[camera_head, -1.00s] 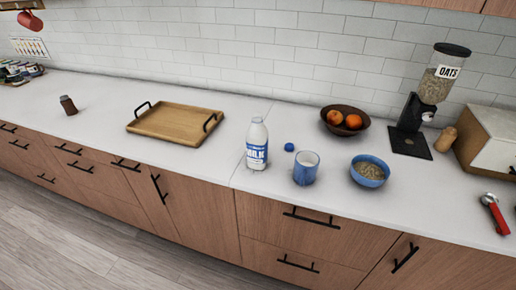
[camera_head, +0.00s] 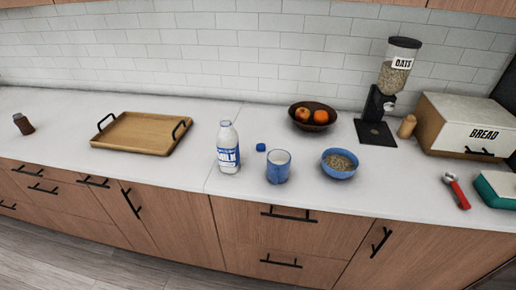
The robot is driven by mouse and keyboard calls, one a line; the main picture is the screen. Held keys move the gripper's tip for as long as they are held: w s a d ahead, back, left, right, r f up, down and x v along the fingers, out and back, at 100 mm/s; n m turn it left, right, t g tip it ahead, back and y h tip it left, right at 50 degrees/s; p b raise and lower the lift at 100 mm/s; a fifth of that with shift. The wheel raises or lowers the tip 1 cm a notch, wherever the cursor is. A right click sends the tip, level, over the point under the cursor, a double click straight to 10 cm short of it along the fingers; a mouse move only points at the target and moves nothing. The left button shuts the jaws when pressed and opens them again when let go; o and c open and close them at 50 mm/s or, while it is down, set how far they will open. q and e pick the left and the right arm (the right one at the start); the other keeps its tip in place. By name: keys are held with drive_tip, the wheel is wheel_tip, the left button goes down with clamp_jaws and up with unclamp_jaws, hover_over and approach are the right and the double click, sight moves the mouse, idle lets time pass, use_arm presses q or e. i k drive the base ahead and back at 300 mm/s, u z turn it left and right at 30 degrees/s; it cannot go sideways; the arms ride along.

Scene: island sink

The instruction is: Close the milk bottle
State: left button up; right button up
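The milk bottle (camera_head: 228,149) stands upright on the white counter, left of a blue cup. It is clear with white milk inside and a blue and white label. Its top shows no blue cap. A small blue cap (camera_head: 261,147) lies on the counter just right of the bottle, apart from it and behind the cup. Neither of my grippers is in view.
Right of the bottle are the blue cup (camera_head: 278,167), a blue bowl of oats (camera_head: 339,164) and a fruit bowl (camera_head: 313,127). A wooden tray (camera_head: 112,147) lies to the left. An oats dispenser (camera_head: 389,95) and bread box (camera_head: 438,130) stand right. The counter (camera_head: 200,183) before the bottle is clear.

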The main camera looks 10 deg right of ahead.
sight(227, 140)
drive_tip(key=z, duration=3.1)
drive_tip(key=k, duration=1.8)
drive_tip(key=u, duration=2.5)
